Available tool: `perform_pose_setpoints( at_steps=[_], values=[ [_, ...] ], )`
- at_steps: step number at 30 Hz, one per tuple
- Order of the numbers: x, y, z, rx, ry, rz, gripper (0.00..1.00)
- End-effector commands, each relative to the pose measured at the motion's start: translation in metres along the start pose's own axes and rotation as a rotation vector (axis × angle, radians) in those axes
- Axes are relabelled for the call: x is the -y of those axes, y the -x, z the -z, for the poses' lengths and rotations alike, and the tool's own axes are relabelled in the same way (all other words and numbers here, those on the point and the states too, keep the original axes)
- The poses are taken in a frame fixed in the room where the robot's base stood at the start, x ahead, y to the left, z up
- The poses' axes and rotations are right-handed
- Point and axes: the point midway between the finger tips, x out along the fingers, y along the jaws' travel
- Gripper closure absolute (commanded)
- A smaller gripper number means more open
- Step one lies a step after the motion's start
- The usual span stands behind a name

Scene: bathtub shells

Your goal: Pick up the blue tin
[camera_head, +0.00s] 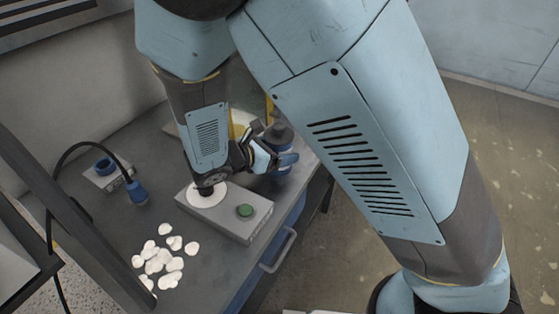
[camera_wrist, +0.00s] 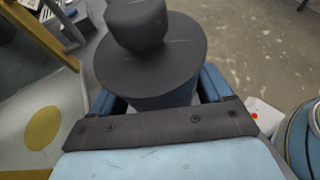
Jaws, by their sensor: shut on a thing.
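The blue tin (camera_head: 282,136) has a dark round lid with a knob. In the head view it is at the right edge of the grey workbench, partly hidden by my gripper (camera_head: 283,160). In the wrist view the dark lid (camera_wrist: 150,52) fills the upper middle, with a strip of the blue body below it. The blue fingers of my gripper (camera_wrist: 160,92) are on both sides of the tin, shut on it. The tin looks upright. Its bottom is hidden, so I cannot tell whether it touches the bench.
A grey box (camera_head: 259,222) with a green button and white disc stands in front of my gripper. White pebbles (camera_head: 158,262) lie on the workbench (camera_head: 105,227). A blue plug (camera_head: 138,192) with a black cable lies left. A yellow-and-white thing (camera_head: 238,122) is behind my gripper.

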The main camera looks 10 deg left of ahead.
Motion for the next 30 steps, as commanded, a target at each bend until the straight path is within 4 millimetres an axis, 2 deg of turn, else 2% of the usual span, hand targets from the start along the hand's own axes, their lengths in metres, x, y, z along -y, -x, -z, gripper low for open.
perform_pose_setpoints(
  at_steps=[1, 7, 19, 25, 30],
  values=[
    [0.000, 0.000, 0.000, 0.000, 0.000, -0.001, 0.75],
    [0.000, 0.000, -0.001, 0.001, -0.001, -0.001, 0.93],
    [0.000, 0.003, -0.007, 0.000, -0.001, 0.000, 0.93],
    [0.000, 0.011, -0.029, -0.001, -0.004, 0.000, 0.93],
    [0.015, 0.030, -0.046, -0.002, -0.003, -0.002, 0.93]
  ],
)
